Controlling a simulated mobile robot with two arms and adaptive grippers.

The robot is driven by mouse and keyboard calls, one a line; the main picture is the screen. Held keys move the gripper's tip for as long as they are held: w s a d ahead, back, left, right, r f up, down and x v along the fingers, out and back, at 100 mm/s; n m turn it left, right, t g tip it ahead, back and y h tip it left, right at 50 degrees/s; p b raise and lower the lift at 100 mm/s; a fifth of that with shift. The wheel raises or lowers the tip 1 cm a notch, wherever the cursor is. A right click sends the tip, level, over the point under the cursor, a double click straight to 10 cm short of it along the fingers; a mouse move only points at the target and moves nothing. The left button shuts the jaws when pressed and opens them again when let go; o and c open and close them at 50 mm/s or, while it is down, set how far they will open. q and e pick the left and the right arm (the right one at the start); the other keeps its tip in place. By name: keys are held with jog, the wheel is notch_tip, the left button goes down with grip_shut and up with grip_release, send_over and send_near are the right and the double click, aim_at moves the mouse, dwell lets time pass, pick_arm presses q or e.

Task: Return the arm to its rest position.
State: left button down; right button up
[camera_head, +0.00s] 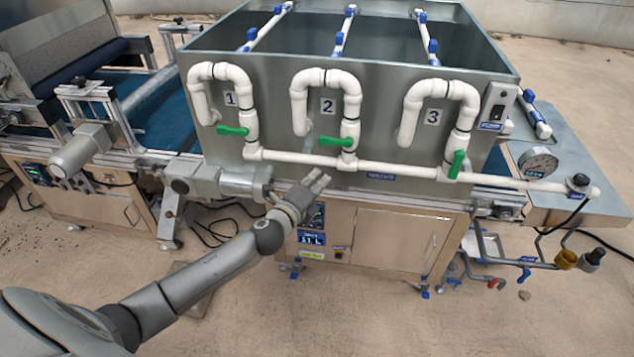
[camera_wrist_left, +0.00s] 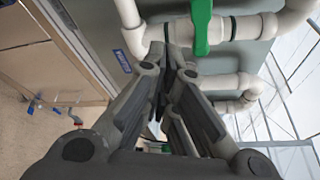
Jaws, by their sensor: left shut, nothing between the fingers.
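My left arm comes in from the lower left of the head view. Its gripper (camera_head: 317,181) is in front of the machine, just below the white pipe manifold and near the number 2 pipe. The gripper is shut and empty. In the left wrist view the closed fingers (camera_wrist_left: 168,72) point toward the pipes, with a green valve handle (camera_wrist_left: 201,27) beyond them. Whether the fingertips touch anything cannot be told. My right gripper is not in view.
The steel tank (camera_head: 385,120) carries white pipes with green handles: handle 1 (camera_head: 232,130) and handle 2 (camera_head: 336,142) lie sideways, handle 3 (camera_head: 457,163) is steeply tilted. A control panel (camera_head: 311,238) is below the gripper. Open floor (camera_head: 235,310) lies in front.

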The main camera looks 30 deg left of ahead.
pick_arm(q)
jog(key=s+a+f+n+g+y+b, duration=0.1)
jog(key=s+f+n+g, duration=0.4)
jog(key=f, duration=0.7)
jog(key=s+a+f+n, duration=0.1)
jog(key=s+f+n, duration=0.1)
jog(key=s+f, duration=0.85)
jog(key=s+a+f+n+g+y+b, duration=0.1)
jog(key=s+f+n+g, duration=0.25)
jog(key=f, duration=1.05)
jog(key=s+d+f+n+g, duration=0.2)
jog(key=s+f, duration=0.4)
jog(key=s, duration=0.6)
jog(key=s+d+f+n+g+h, duration=0.1)
jog(key=s+f, duration=0.5)
jog(key=s, duration=0.6)
jog(key=s+d+f+n+g, duration=0.4)
jog(key=s+d+f+n, duration=0.1)
jog(key=s, duration=0.7)
jog(key=shift+f+n+b, duration=0.45)
jog(key=shift+f+n, duration=0.3)
jog(key=shift+f, duration=0.1)
